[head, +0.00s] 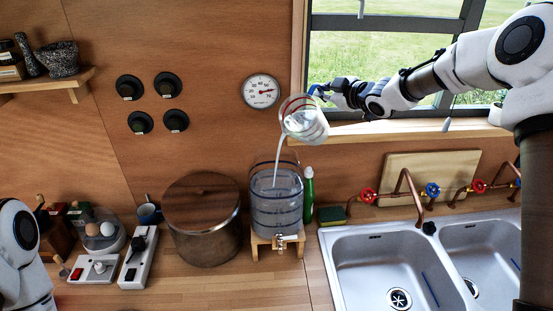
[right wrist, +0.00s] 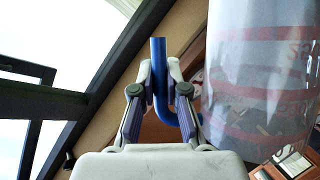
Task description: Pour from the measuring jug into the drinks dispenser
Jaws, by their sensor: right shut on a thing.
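The measuring jug (head: 305,123) is clear with red markings and a blue handle. It is tilted to the left, high above the drinks dispenser, and a white stream (head: 278,160) falls from its lip to the dispenser's open top. The drinks dispenser (head: 277,205) is a clear ribbed vessel with a tap, upright on a small wooden stand. My right gripper (head: 322,91) is shut on the jug's handle; in the right wrist view its fingers (right wrist: 160,88) close around the blue handle (right wrist: 158,60), with the jug body (right wrist: 262,70) at right. My left gripper is out of view.
A wooden-lidded pot (head: 203,220) stands close left of the dispenser. A round gauge (head: 261,91) hangs on the wall beside the jug. The front counter (head: 230,290) is clear.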

